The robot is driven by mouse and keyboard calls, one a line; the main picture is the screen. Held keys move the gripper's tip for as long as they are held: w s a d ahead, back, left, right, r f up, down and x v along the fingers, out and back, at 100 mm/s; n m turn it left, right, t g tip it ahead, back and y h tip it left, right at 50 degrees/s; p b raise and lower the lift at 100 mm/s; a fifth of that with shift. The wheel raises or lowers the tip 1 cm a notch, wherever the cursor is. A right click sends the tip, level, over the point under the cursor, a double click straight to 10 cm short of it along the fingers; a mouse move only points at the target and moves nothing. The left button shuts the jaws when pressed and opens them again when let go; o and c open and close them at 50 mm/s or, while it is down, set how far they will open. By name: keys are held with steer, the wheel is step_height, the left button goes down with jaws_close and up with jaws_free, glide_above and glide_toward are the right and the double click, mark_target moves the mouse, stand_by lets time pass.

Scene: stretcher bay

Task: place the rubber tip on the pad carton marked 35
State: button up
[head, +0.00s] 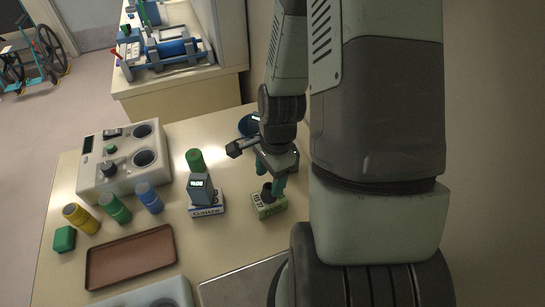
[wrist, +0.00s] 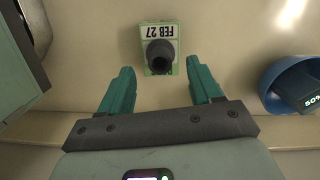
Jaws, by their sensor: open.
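The rubber tip, a dark grey hollow piece (wrist: 160,54), stands on a green-and-white carton (wrist: 161,27) that reads "FEB 27" in the wrist view. In the head view the carton (head: 268,210) is near the table's middle right, with the tip (head: 266,192) on top. I cannot read a 35 on it. My gripper (head: 269,177) is open, pointing down just above the carton. In the wrist view its teal fingers (wrist: 160,80) are spread wide, one to each side of the tip and apart from it.
Left of the carton, a box marked "Gauze" (head: 207,210) carries a grey device with a display (head: 199,186). A blue bowl (wrist: 284,76) holds a dark item. A brown tray (head: 131,256), coloured cylinders (head: 115,208) and a grey two-well unit (head: 124,160) stand further left.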

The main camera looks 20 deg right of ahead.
step_height(320, 180, up, 8)
steer(key=d, duration=0.1)
